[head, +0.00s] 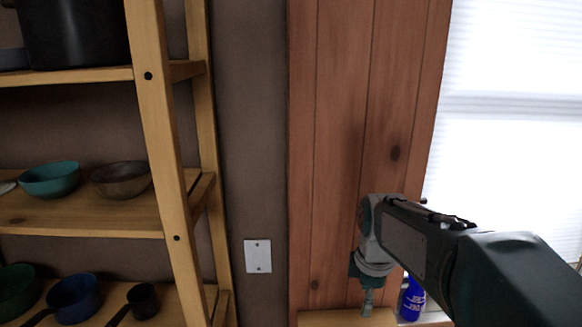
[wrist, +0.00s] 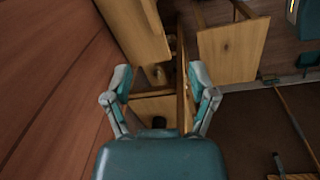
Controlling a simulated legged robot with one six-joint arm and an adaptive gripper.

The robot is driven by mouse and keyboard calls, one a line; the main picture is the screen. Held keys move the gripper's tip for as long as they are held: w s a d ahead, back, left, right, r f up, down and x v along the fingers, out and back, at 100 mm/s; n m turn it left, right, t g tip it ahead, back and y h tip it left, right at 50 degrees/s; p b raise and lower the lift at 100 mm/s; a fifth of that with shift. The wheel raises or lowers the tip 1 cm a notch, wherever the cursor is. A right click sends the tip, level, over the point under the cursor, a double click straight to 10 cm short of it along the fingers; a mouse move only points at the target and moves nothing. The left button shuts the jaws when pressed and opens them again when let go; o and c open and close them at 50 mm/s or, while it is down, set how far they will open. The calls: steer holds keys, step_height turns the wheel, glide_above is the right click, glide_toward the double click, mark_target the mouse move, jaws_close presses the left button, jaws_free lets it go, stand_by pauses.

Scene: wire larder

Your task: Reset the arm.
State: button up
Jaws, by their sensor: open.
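My gripper (wrist: 160,80) is open in the wrist view, its two teal-and-grey fingers spread wide. Nothing is between the fingertips; wooden furniture shows beyond them. In the head view my arm reaches in from the lower right and bends down at the wrist. The gripper (head: 367,300) hangs there in front of the wood-panelled wall, above a light wooden surface (head: 345,318). Its fingers are small in that view.
A wooden shelf rack (head: 162,130) stands at left, with a teal bowl (head: 50,180), a brown bowl (head: 121,179), a blue pan (head: 74,298) and a black pot (head: 75,35). A blue bottle (head: 412,300) is close behind my arm. A bright window (head: 515,110) is at right.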

steer(key=s+r+m+t, duration=0.1)
steer(key=s+m+t, duration=0.3)
steer(key=s+m, duration=1.1)
steer(key=shift+s+r+t, duration=0.3)
steer(key=shift+s, duration=0.9)
steer(key=shift+a, duration=0.1)
